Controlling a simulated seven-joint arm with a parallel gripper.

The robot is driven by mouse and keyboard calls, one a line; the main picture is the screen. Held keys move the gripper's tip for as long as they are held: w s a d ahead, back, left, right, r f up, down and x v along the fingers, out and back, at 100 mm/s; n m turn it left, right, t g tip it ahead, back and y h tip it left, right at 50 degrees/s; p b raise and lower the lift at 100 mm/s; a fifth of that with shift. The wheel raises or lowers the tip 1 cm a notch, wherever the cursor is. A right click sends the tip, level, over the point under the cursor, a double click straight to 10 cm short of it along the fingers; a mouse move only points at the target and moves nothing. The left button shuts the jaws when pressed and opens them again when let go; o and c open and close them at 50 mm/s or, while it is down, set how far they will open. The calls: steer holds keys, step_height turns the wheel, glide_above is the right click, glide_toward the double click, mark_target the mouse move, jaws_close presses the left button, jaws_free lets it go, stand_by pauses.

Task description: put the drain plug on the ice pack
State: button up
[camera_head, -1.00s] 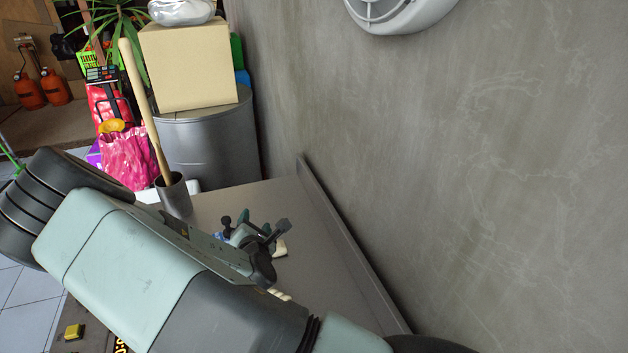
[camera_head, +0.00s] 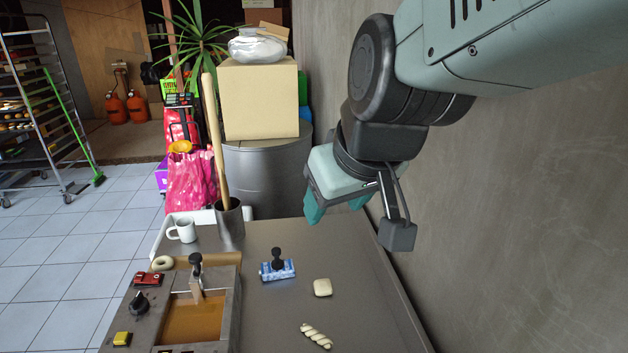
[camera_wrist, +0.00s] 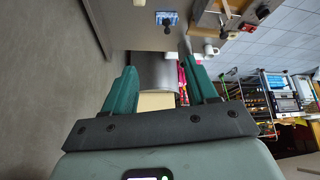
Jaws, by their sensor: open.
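The ice pack (camera_head: 290,272), a blue and white block, lies flat on the grey counter. The drain plug (camera_head: 277,257), black with a round knob, stands upright on top of it. Both show near the top of the wrist view, the pack (camera_wrist: 160,14) and the plug (camera_wrist: 167,25). My gripper (camera_head: 336,207) is open and empty, with teal fingers. It is raised in the air above and to the right of the plug, clear of it. In the wrist view the fingers (camera_wrist: 160,66) are spread with nothing between them.
A machine with an amber basin (camera_head: 193,320) and an upright black-knobbed lever (camera_head: 196,270) stands left of the pack. Dough pieces (camera_head: 322,288) lie to its right. A mug (camera_head: 183,230) and a grey pot (camera_head: 231,225) with a wooden pin stand behind. The wall bounds the right.

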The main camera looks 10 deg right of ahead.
steer(key=s+d+r+m+h, duration=0.1)
steer(key=s+d+r+m, duration=0.1)
steer(key=s, duration=0.8)
steer(key=shift+s+d+r+m+g, duration=0.2)
steer(key=shift+r+m+g, duration=0.15)
steer(key=shift+m, duration=0.25)
steer(key=shift+r, duration=0.1)
